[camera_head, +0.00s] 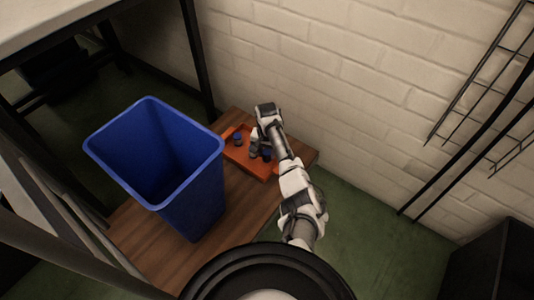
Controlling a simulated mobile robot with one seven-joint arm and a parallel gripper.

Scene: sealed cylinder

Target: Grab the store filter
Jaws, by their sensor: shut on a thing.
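An orange tray (230,153) lies on the brown wooden surface and holds small dark blue cylinders. One blue cylinder (238,138) stands in the tray, left of my gripper. Another blue cylinder (266,155) shows right of my gripper, partly covered by my arm. My gripper (255,145) reaches down over the tray, between the two cylinders. It is shut on a small item that is too small and too covered to make out. I cannot tell which of the things here is the store filter.
A tall blue bin (203,195), open and empty as far as I see, stands left of the tray. A white brick wall (330,70) is close behind. A black wire rack (490,95) is on the right. Green floor (365,235) is clear right of the wooden surface.

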